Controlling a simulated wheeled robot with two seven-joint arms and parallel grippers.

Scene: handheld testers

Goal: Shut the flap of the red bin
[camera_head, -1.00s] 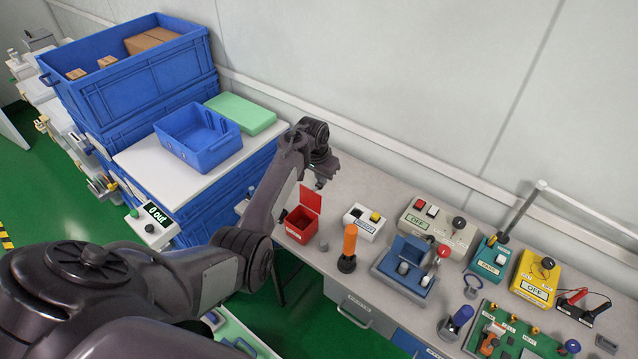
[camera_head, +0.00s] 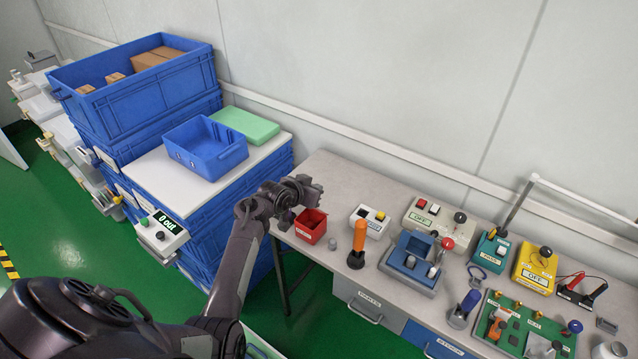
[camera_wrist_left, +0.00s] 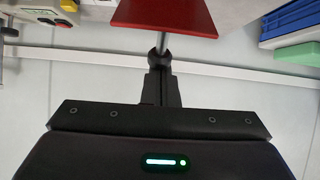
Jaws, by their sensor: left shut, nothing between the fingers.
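The red bin (camera_head: 311,231) stands near the table's left front corner in the head view, its dark inside partly visible. My left gripper (camera_head: 312,190) is shut and empty, just above and behind the bin. It hides most or all of the flap in this view. In the left wrist view a flat red panel (camera_wrist_left: 165,16), which looks like the flap, fills the top centre. It lies just beyond the closed fingers (camera_wrist_left: 161,88) and a thin grey rod. I cannot tell whether anything touches the panel. My right gripper is not in view.
Close right of the bin are a small grey cylinder (camera_head: 332,243), an orange-handled tool (camera_head: 359,243) and a white switch box (camera_head: 371,220). Several testers stand further right. A blue tray (camera_head: 205,150) sits on stacked crates at left. The table behind the bin is clear.

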